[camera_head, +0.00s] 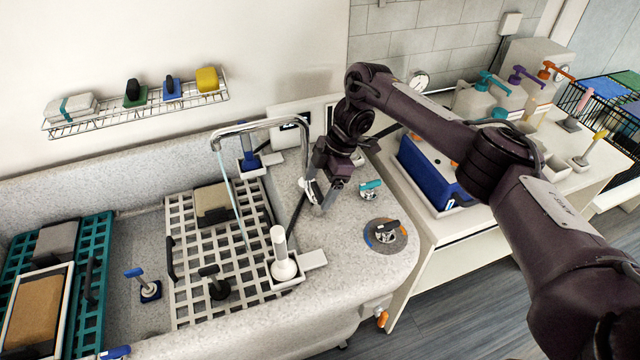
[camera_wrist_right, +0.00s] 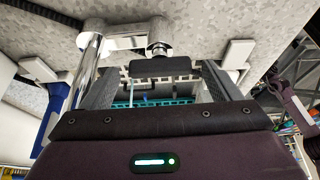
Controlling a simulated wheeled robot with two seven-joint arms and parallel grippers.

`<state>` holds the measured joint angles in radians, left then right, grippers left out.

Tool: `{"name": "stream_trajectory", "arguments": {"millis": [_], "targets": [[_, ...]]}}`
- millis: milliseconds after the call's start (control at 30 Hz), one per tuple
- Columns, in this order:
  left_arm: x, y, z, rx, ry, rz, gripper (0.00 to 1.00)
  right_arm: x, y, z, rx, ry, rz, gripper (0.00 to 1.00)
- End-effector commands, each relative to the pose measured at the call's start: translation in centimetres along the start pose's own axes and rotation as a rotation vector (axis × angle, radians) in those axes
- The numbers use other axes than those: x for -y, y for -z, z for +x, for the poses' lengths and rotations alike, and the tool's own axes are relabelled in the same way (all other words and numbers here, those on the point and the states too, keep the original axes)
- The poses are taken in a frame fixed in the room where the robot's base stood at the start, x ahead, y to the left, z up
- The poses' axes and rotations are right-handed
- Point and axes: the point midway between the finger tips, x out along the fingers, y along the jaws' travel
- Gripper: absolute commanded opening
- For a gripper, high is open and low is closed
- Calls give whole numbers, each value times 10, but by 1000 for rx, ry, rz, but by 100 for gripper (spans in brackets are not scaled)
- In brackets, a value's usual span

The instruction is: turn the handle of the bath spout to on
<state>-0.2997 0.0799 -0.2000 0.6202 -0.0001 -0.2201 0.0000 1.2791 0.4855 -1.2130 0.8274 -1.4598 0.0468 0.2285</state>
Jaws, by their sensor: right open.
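The bath spout (camera_head: 262,126) is a chrome tube that rises from the grey speckled tub deck and arches left over the basin. Its chrome body also shows in the right wrist view (camera_wrist_right: 92,50). A dark handle (camera_wrist_right: 160,69) on a chrome stem sits between the fingers of my right gripper (camera_wrist_right: 160,82) in that view, with gaps on both sides. In the head view my right gripper (camera_head: 322,196) points down at the spout's base, hiding most of the handle. It is open. My left gripper is not in view.
A teal lever (camera_head: 370,188) and a dark-handled dial (camera_head: 386,230) stand on the deck to the right. A white bottle-shaped item (camera_head: 282,258) stands front left of the gripper. A blue bin (camera_head: 430,172) and pump bottles (camera_head: 490,100) occupy the side counter.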

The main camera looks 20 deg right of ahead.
Motion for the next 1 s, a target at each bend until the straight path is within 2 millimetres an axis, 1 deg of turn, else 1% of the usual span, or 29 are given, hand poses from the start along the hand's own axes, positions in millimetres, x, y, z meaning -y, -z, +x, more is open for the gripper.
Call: {"name": "stream_trajectory", "arguments": {"millis": [300, 400, 500, 633, 1000], "targets": [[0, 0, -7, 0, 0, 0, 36, -1, -1, -52, 3, -6, -1, 84], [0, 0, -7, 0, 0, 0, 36, -2, 0, -66, 2, -6, -1, 84], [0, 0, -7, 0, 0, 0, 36, -1, -1, -74, 2, -4, -1, 84], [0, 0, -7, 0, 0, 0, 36, 0, -1, -77, 0, -2, 0, 84], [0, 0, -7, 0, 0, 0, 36, 0, -1, -76, 0, -2, 1, 84]]}}
